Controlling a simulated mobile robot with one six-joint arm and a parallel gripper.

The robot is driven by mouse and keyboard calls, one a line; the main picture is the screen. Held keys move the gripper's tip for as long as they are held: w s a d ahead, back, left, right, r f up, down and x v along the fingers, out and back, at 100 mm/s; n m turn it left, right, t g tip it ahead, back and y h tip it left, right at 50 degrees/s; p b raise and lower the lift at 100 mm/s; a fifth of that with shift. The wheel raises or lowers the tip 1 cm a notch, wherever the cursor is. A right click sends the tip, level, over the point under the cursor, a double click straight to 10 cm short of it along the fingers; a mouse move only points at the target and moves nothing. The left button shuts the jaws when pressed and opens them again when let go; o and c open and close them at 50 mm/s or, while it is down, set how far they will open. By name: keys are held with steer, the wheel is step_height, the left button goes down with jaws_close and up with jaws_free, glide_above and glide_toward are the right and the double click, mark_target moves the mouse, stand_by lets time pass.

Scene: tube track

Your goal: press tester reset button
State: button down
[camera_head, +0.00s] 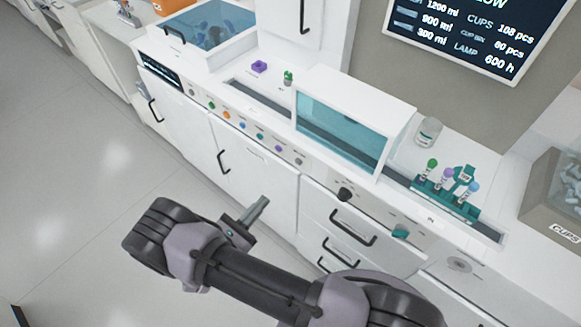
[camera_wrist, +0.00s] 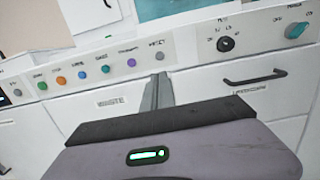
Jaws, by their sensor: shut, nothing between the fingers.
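The reset button is a small grey button (camera_wrist: 159,56) on the white front panel, under a label that appears to read RESET. It is the rightmost of a row of buttons. In the head view it is a small grey dot (camera_head: 298,162) at the right end of that row. My gripper (camera_wrist: 161,77) is shut and empty. In the wrist view its fingertips show just below the reset button. In the head view my gripper (camera_head: 263,201) is in front of the cabinet, below the button row, apart from the panel as far as I can tell.
Coloured buttons, including a purple one (camera_wrist: 131,63), run left of the reset button. A black knob (camera_wrist: 226,44) and a teal knob (camera_wrist: 296,30) sit to the right. Black handles (camera_head: 352,228) stick out from the drawers below. The floor (camera_head: 80,200) at left is clear.

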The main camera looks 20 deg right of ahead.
mark_target(297, 163)
steer(key=b+x, duration=0.2)
steer(key=x, duration=1.1)
steer(key=shift+w+d+f+b, duration=0.1)
steer(key=shift+b, duration=0.3)
steer(key=shift+w+d, duration=0.25)
steer(key=shift+d, duration=0.1)
